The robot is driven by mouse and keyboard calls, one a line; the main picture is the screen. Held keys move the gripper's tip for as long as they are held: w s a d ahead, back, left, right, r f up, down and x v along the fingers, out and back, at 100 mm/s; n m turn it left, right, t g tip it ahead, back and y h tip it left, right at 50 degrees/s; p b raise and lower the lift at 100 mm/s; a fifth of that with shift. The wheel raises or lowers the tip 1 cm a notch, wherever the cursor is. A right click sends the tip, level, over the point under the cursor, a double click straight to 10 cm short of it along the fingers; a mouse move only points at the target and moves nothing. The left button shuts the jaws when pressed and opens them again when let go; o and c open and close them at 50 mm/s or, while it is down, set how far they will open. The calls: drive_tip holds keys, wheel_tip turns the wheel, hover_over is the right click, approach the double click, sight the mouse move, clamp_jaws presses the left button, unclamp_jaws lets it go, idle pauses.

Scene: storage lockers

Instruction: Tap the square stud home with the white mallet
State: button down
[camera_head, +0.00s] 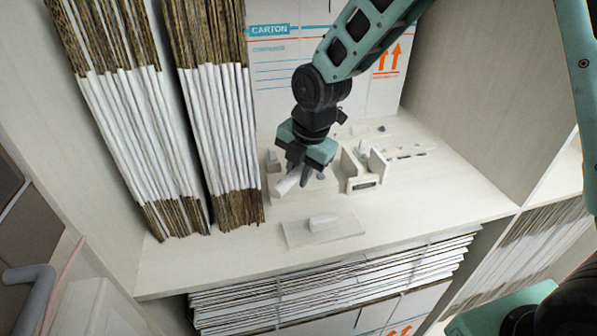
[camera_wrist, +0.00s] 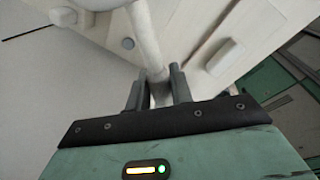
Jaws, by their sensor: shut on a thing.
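My gripper (camera_head: 306,172) points down over the back part of the shelf and is shut on the white mallet (camera_head: 287,184). In the wrist view the mallet's pale round shaft (camera_wrist: 148,42) runs from between the two dark fingers to the top edge. In the head view my gripper hides much of this board, and the studs are hard to tell apart.
A separate flat plate (camera_head: 296,237) with a pale elongated block (camera_head: 322,222) lies near the shelf's front. A white labelled holder (camera_head: 365,182) stands right of my gripper. Upright bundles (camera_head: 215,130) crowd the left, and a carton (camera_head: 275,85) stands behind. The shelf's right front (camera_head: 450,195) is clear.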

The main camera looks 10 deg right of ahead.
drive_tip(key=p+v, duration=0.3)
drive_tip(key=v, duration=0.1)
drive_tip(key=shift+w+a+r, duration=0.15)
drive_tip(key=shift+w+a, duration=0.15)
drive_tip(key=shift+w, duration=0.05)
idle(0.4)
